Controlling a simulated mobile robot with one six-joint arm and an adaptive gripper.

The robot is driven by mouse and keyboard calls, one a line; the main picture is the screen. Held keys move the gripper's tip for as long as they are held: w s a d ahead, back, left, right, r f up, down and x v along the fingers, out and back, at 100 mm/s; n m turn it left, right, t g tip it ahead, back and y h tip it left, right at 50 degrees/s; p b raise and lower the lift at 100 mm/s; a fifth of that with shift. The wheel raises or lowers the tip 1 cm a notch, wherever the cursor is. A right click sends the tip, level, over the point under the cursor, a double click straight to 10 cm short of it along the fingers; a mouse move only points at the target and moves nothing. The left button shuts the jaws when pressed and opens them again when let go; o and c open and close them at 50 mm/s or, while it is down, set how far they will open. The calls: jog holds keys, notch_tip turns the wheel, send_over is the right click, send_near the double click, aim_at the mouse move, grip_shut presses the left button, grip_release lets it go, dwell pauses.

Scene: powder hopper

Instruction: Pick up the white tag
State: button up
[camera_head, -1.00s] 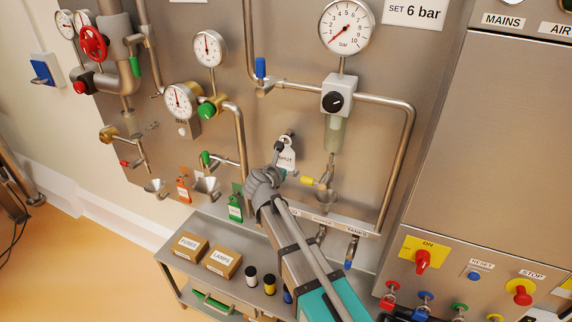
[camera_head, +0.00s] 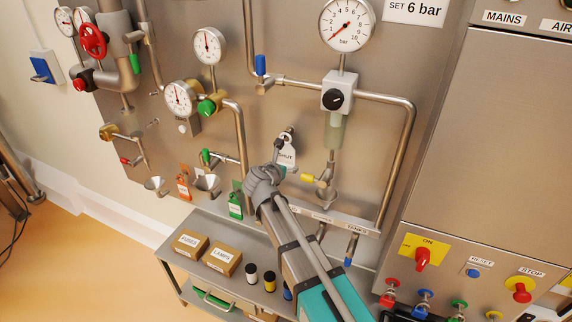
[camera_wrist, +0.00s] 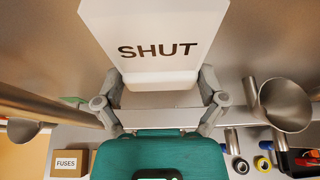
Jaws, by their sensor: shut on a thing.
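The white tag (camera_head: 287,154), printed SHUT, is at the panel in the middle of the head view. In the wrist view the tag (camera_wrist: 150,50) fills the top centre, its lower edge between my fingers. My gripper (camera_head: 279,149) is shut on the tag, close in front of the panel. In the wrist view my gripper (camera_wrist: 160,97) has a finger on each side below the word. The tag's top is cut off in the wrist view. I cannot tell whether it still touches its hanging place.
A yellow-handled valve (camera_head: 316,178) and funnel are just right of the tag. A vertical pipe (camera_head: 242,140) runs to its left. A green tag (camera_head: 235,206) and an orange tag (camera_head: 184,186) hang at lower left. Below is a shelf with a FUSES box (camera_head: 189,242) and a LAMPS box (camera_head: 222,260).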

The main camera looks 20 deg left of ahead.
jog(key=shift+r, duration=0.15)
jog(key=shift+r+p, duration=0.65)
jog(key=shift+p, duration=0.1)
jog(key=s+a, duration=0.1)
jog(key=s, duration=1.7)
jog(key=shift+a, duration=0.2)
jog(key=shift+r+p, duration=0.6)
jog(key=shift+p, duration=0.05)
jog(key=shift+s, duration=0.2)
jog(key=s, duration=0.7)
jog(key=shift+a, duration=0.3)
dwell(0.6)
dwell(0.5)
